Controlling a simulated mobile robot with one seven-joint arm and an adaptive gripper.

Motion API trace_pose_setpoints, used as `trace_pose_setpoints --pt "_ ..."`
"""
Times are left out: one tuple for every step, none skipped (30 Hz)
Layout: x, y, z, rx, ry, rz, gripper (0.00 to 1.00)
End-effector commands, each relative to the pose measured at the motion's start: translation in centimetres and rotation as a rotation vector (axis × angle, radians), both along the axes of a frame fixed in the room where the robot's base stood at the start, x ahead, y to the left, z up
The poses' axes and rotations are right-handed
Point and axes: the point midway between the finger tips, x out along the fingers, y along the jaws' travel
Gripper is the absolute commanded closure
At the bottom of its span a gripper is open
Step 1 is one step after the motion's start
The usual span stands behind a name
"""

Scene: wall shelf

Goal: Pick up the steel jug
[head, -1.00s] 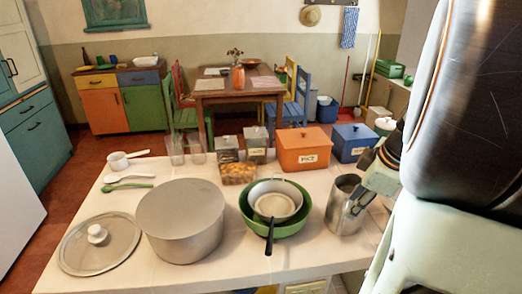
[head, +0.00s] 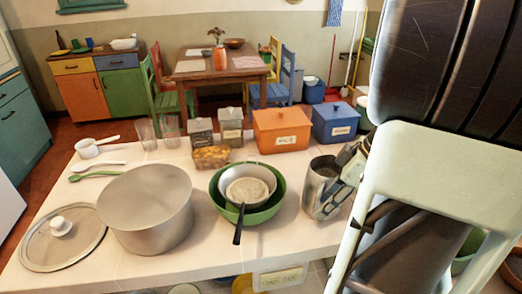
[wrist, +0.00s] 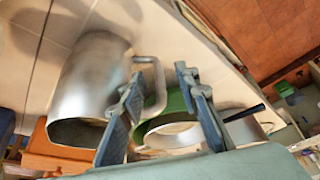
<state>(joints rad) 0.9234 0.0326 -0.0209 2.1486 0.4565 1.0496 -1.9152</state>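The steel jug (head: 318,178) stands upright on the pale worktop at the right end of the row of kitchenware. In the wrist view the jug (wrist: 88,82) fills the left side, with its loop handle (wrist: 157,72) towards the middle. My gripper (head: 338,187) is at the jug's right side in the head view and partly covers it. In the wrist view my gripper (wrist: 160,76) is open, and the handle shows between the two fingertips. Whether a finger touches the handle or the jug I cannot tell.
A green bowl (head: 267,212) with smaller pans in it stands left of the jug. A big grey pot (head: 150,222) and a glass lid (head: 52,240) are farther left. An orange box (head: 281,130) and a blue box (head: 334,124) stand behind. Worktop in front of the jug is clear.

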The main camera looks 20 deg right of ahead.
Motion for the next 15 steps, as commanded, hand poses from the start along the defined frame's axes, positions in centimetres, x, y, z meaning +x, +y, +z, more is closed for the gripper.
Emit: trace_pose_setpoints --pt "0.1 0.1 -0.3 0.001 0.001 0.001 0.7" --pt "0.1 0.2 -0.5 0.001 0.001 0.0 0.7" --pt "0.2 0.2 -0.7 0.0 0.001 0.0 0.7" --pt "0.3 0.3 -0.9 0.001 0.001 0.002 0.7" --pt "0.4 0.4 -1.2 0.002 0.002 0.002 0.7" --pt "0.7 0.5 -1.8 0.001 0.002 0.002 0.7" --pt "0.8 0.6 -2.2 0.003 0.003 0.002 0.7" --pt "1.1 0.8 -2.6 0.003 0.002 0.002 0.7" --pt "1.3 0.9 -3.2 0.003 0.003 0.002 0.7" --pt "1.4 1.0 -3.6 0.003 0.003 0.001 0.7" --pt "1.5 1.1 -4.0 0.002 0.002 0.001 0.7" --pt "1.7 1.2 -4.4 0.001 0.002 0.001 0.7" --pt "1.8 1.3 -4.7 0.001 0.002 0.001 0.7" --pt "1.8 1.3 -4.9 0.001 0.002 0.001 0.7" --pt "1.9 1.4 -5.1 0.0 0.001 0.0 0.7"
